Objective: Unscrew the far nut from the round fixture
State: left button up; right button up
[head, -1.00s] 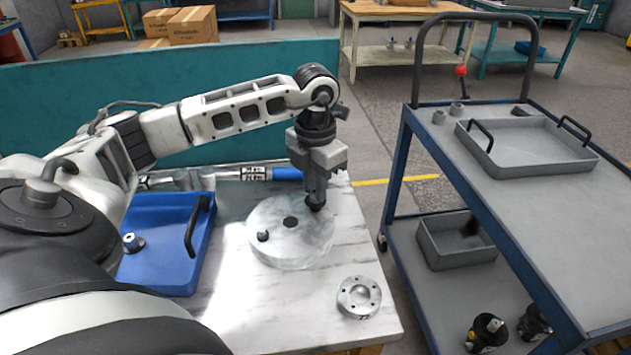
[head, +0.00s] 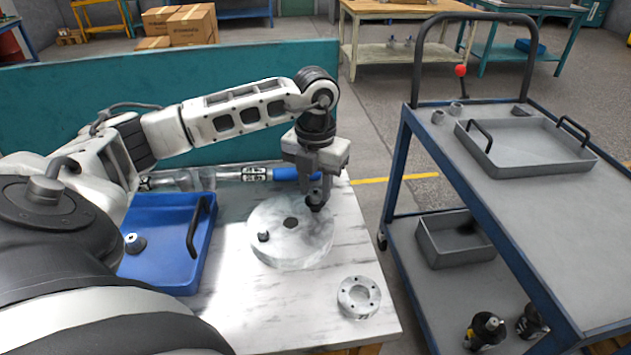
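The round fixture (head: 290,250) is a pale, marbled disc lying on the table, with a dark hole or stud at its centre. The far nut (head: 316,206) is a small dark piece at its far right edge, partly hidden by my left gripper. A second dark nut (head: 264,237) sits on the disc's near left side. My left gripper (head: 317,201) points straight down with its fingertips at the far nut. The fingers look close around it, but I cannot tell whether they grip it. My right gripper is not in view.
A blue tray (head: 158,283) with a small fitting (head: 134,243) inside stands left of the fixture. A metal flanged ring (head: 359,297) lies at the table's front right. A blue-handled tool (head: 290,174) lies behind. A cart (head: 590,220) with grey trays stands to the right.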

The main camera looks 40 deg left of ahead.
pick_arm(q)
jog(key=m+b, duration=0.1)
jog(key=m, duration=0.3)
jog(key=shift+m, duration=0.3)
jog(key=m, duration=0.5)
jog(key=shift+m+b, duration=0.4)
grip_shut()
